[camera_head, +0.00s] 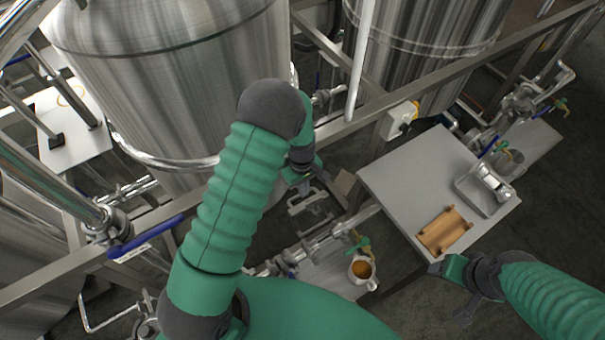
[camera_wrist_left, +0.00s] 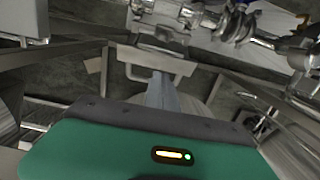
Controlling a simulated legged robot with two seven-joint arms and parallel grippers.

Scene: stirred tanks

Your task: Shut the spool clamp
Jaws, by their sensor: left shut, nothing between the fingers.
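Metal pipework with clamped joints (camera_head: 325,243) runs low below my left gripper in the head view. A clamp-like fitting on a pipe (camera_wrist_left: 238,25) shows at the top of the left wrist view. I cannot tell for sure which fitting is the spool clamp, or whether it is open. My left gripper (camera_head: 304,180) points down above a pale metal frame (camera_head: 309,203), beside the big tank. It is shut and empty; its grey fingers (camera_wrist_left: 165,95) show in the wrist view, apart from the fitting. My right gripper (camera_head: 452,292) is near the table's front edge; its jaw state is unclear.
A grey table (camera_head: 405,180) bears a wooden cradle (camera_head: 444,231) and a metal tray (camera_head: 484,192). A cup of brown liquid (camera_head: 362,269) stands below a green-handled tap. A steel rail (camera_head: 335,135) crosses before the tanks. A blue-handled valve (camera_head: 145,237) is at left.

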